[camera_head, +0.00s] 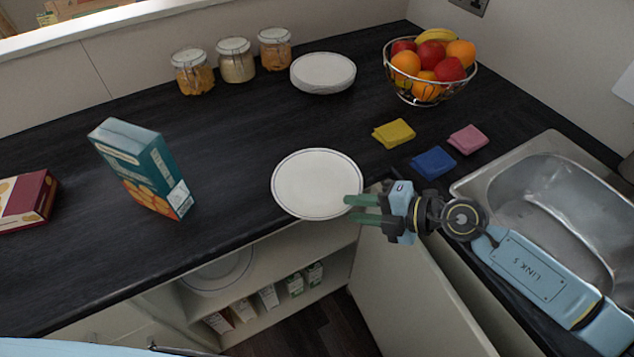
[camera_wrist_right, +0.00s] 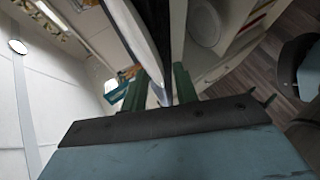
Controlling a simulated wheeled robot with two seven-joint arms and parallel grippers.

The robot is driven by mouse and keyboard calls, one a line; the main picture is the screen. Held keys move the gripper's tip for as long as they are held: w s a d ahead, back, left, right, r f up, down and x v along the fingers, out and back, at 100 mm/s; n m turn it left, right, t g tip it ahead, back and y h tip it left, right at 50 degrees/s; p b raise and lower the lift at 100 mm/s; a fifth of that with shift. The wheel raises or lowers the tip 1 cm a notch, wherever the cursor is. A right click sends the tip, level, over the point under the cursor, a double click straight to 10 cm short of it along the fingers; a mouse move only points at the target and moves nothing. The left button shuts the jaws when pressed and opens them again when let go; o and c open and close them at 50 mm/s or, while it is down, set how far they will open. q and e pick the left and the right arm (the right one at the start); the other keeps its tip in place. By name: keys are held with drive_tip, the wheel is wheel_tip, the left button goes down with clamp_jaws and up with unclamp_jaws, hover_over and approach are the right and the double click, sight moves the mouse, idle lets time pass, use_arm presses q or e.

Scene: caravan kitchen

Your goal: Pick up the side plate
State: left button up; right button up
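A round white side plate (camera_head: 314,182) with a thin dark rim line lies flat near the counter's front edge, its near right side reaching that edge. My right gripper (camera_head: 354,209) is at the plate's right rim, its green fingers apart. In the right wrist view, the plate (camera_wrist_right: 137,35) is seen edge-on and runs down between the two green fingers (camera_wrist_right: 160,88); a gap shows beside it, so the gripper looks open around the rim. My left gripper is not in view.
A plate stack (camera_head: 323,72), glass jars (camera_head: 236,61) and a fruit bowl (camera_head: 429,75) stand at the back. A blue-green box (camera_head: 140,168) stands left. Folded cloths (camera_head: 433,163) lie before the sink (camera_head: 570,215). An open cabinet door (camera_head: 405,290) is below my right gripper.

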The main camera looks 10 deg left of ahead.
drive_tip(key=shift+w+a+f, duration=0.15)
drive_tip(key=shift+a+f, duration=0.2)
drive_tip(key=shift+a, duration=0.2)
clamp_jaws()
drive_tip(key=shift+r, duration=0.1)
